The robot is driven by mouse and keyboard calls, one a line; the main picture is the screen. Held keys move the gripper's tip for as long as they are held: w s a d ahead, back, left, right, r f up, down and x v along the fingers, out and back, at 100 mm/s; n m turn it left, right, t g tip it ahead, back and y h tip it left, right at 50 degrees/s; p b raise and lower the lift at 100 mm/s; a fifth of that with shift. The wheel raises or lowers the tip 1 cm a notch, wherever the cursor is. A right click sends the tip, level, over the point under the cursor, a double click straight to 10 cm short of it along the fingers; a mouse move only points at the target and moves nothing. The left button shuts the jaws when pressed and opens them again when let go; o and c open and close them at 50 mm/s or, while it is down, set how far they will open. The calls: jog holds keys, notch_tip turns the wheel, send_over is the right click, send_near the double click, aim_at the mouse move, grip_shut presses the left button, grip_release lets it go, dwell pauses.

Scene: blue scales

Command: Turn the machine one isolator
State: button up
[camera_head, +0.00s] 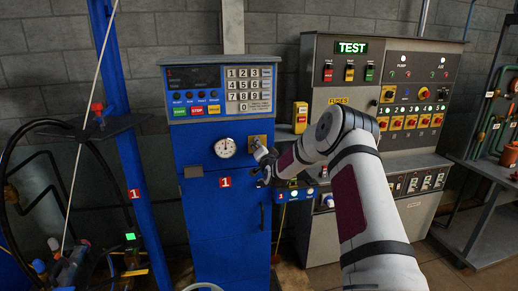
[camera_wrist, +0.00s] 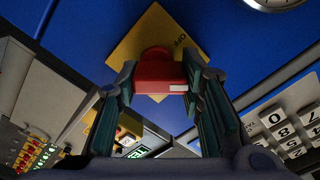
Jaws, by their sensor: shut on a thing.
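The machine one cabinet (camera_head: 225,225) is blue, with a red label marked 1 (camera_head: 225,182) on its front. Its isolator is a red knob (camera_wrist: 160,74) on a yellow plate (camera_wrist: 190,30), seen in the wrist view; part of an "OFF" marking shows on the plate. My gripper (camera_wrist: 160,88) is shut on the red knob, one finger on each side. In the head view my gripper (camera_head: 262,160) is at the yellow plate (camera_head: 257,141), right of the round gauge (camera_head: 225,147), and covers the knob.
A keypad (camera_head: 248,90) sits above on the blue cabinet. A grey control panel (camera_head: 385,80) with a green TEST display stands to the right. A yellow box with red and black buttons (camera_head: 300,117) is between them. A blue post (camera_head: 130,160) stands at the left.

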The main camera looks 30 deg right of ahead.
jog(key=m, duration=0.3)
jog(key=shift+d+m, duration=0.2)
jog(key=shift+m, duration=0.2)
jog(key=m, duration=0.4)
jog(key=shift+f+m, duration=0.1)
jog(key=shift+m, duration=0.3)
jog(key=o, duration=1.2)
jog(key=shift+c, duration=0.2)
jog(key=v, duration=1.2)
